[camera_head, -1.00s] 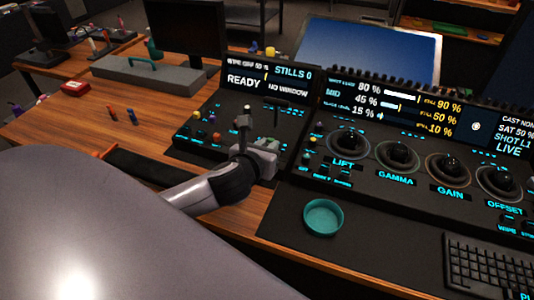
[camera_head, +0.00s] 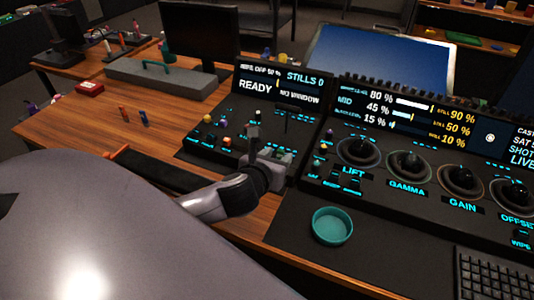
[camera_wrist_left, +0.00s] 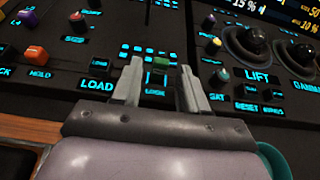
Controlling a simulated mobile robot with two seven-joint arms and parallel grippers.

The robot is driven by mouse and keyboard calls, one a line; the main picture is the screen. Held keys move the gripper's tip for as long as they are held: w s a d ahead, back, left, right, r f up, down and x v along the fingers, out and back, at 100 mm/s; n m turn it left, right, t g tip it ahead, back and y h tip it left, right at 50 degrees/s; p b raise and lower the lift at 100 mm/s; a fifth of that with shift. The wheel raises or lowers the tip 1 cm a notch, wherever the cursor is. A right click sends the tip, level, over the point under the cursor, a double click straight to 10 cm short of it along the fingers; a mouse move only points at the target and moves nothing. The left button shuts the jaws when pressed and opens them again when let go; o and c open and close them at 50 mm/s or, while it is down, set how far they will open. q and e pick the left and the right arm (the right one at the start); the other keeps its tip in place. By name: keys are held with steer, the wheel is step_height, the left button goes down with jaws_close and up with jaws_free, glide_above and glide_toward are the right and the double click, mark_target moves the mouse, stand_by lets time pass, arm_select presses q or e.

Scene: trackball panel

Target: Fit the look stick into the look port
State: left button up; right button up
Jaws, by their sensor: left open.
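My left gripper (camera_head: 256,134) is over the lower right part of the left control panel (camera_head: 212,118). In the left wrist view its two fingers (camera_wrist_left: 160,68) are apart, pointing at the panel. The look port's opening cannot be made out. A red stick (camera_head: 124,114) and a blue stick (camera_head: 144,118) stand on the wooden table. My right gripper is not in view.
Coloured knobs (camera_wrist_left: 35,54) stand left of the fingers. Trackballs (camera_head: 359,150) line the panel to the right. A teal bowl (camera_head: 332,226) and a keyboard (camera_head: 492,274) lie in front. A grey block with a teal handle (camera_head: 165,79) is at the back left.

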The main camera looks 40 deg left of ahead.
arm_select(q)
steer(key=p+v, duration=0.1)
steer(key=v, duration=1)
steer(key=shift+s, duration=0.3)
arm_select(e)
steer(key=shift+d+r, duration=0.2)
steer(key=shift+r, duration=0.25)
